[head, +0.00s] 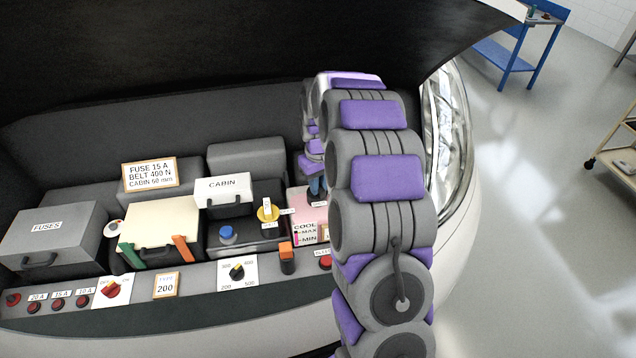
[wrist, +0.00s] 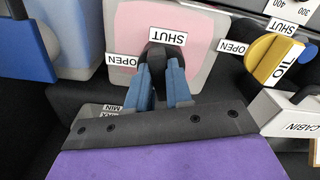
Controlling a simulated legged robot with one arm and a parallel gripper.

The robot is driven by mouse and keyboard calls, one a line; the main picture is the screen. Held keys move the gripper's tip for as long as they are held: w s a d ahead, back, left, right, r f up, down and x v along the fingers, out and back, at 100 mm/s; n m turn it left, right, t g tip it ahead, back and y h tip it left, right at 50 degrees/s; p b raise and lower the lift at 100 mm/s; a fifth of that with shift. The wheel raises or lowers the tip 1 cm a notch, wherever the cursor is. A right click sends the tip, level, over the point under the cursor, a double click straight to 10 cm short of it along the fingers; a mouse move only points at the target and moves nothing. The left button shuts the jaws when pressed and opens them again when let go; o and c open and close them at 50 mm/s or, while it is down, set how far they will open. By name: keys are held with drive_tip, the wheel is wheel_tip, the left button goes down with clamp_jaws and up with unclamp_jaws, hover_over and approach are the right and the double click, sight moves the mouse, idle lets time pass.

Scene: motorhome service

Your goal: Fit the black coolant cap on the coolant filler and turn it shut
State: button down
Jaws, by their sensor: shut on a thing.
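The pink coolant tank (head: 303,203) stands at the right of the engine bay, partly hidden behind my arm. It shows close up in the wrist view (wrist: 190,22), with a SHUT label (wrist: 167,36) and an OPEN label (wrist: 122,61) around the filler spot. My gripper (wrist: 163,72) points at the tank top, its blue fingers shut on the black coolant cap (wrist: 166,50). The cap is at the filler spot, between the labels. The filler neck is hidden, so I cannot tell whether the cap is seated. In the head view my gripper (head: 316,187) is above the tank.
The yellow oil cap (head: 267,211) sits close to the left of the tank, and a blue cap (head: 226,234) is farther left. The CABIN box (head: 224,189) stands behind them. A switch panel (head: 200,282) runs along the front edge. The raised hood (head: 220,45) hangs over the bay.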

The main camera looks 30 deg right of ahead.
drive_tip(key=c, duration=1.5)
unclamp_jaws()
drive_tip(key=o, duration=0.6)
drive_tip(key=shift+c, duration=0.2)
drive_tip(key=shift+r, duration=0.1)
